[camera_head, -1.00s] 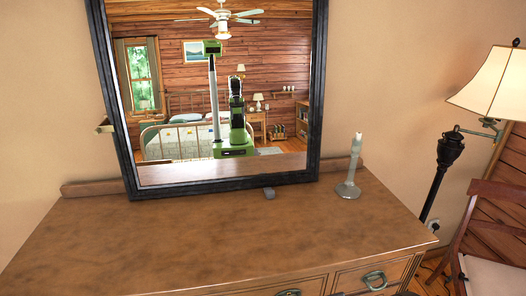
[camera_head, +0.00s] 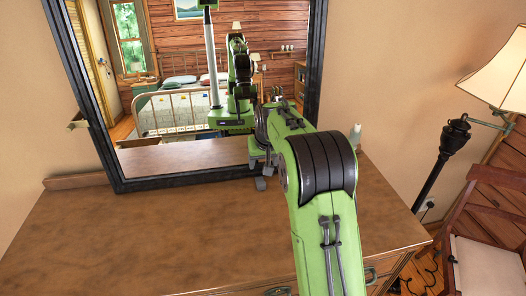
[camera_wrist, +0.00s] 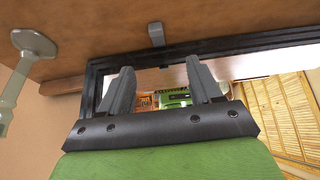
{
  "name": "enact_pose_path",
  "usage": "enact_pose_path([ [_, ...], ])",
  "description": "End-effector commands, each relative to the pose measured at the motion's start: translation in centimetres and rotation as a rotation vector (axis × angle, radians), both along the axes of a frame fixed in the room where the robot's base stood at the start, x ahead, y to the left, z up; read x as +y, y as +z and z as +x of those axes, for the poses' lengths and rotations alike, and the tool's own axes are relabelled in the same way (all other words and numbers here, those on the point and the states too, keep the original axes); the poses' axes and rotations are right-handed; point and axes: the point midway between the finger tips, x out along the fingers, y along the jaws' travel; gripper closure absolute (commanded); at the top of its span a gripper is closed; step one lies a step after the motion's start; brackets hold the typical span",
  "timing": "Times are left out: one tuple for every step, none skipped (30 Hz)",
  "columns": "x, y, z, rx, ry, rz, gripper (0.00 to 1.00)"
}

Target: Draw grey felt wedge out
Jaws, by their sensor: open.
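The grey felt wedge (camera_head: 260,184) is a small grey block on the dresser top at the bottom edge of the black mirror frame (camera_head: 160,183). In the wrist view the wedge (camera_wrist: 156,34) sticks out from under the frame, beyond the fingertips. My gripper (camera_head: 263,162) is close to the mirror's lower edge, just above the wedge in the picture. In the wrist view my gripper (camera_wrist: 160,66) has its two grey fingers wide apart with nothing between them. The wedge lies roughly in line with the gap, apart from both fingers.
The mirror glass (camera_head: 165,158) reflects the bedroom and my arm. A pale candlestick (camera_head: 356,133) stands to the right, partly hidden by my arm; it also shows in the wrist view (camera_wrist: 33,42). The dresser top (camera_head: 130,240) is clear at left. A lamp (camera_head: 475,75) and chair stand right.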

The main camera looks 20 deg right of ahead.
Motion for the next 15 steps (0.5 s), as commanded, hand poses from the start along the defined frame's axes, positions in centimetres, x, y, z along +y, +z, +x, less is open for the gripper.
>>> enact_pose_path([
  [-0.7, -0.9, 1.2, 0.008, -0.007, 0.0, 0.36],
  [-1.0, -1.4, 1.7, 0.009, -0.01, -0.001, 0.36],
  [-1.2, -2.0, 2.1, 0.009, -0.013, -0.001, 0.36],
  [-1.4, -2.3, 2.3, 0.009, -0.014, -0.001, 0.36],
  [-1.4, -2.5, 2.5, 0.011, -0.015, -0.002, 0.36],
  [-1.5, -2.9, 2.7, 0.01, -0.015, -0.001, 0.36],
  [-1.5, -3.2, 2.8, 0.01, -0.015, -0.001, 0.36],
  [-1.5, -3.5, 2.9, 0.011, -0.015, -0.002, 0.36],
  [-1.6, -4.2, 3.1, 0.013, -0.015, -0.001, 0.36],
  [-1.6, -4.8, 3.3, 0.013, -0.015, -0.001, 0.36],
  [-1.6, -5.4, 3.5, 0.013, -0.015, -0.001, 0.36],
  [-1.7, -6.3, 3.8, 0.014, -0.014, 0.0, 0.36],
  [-1.7, -6.9, 4.1, 0.014, -0.014, 0.0, 0.36],
  [-1.8, -7.6, 4.4, 0.013, -0.014, 0.0, 0.36],
  [-1.8, -8.5, 4.7, 0.014, -0.014, 0.0, 0.36],
])
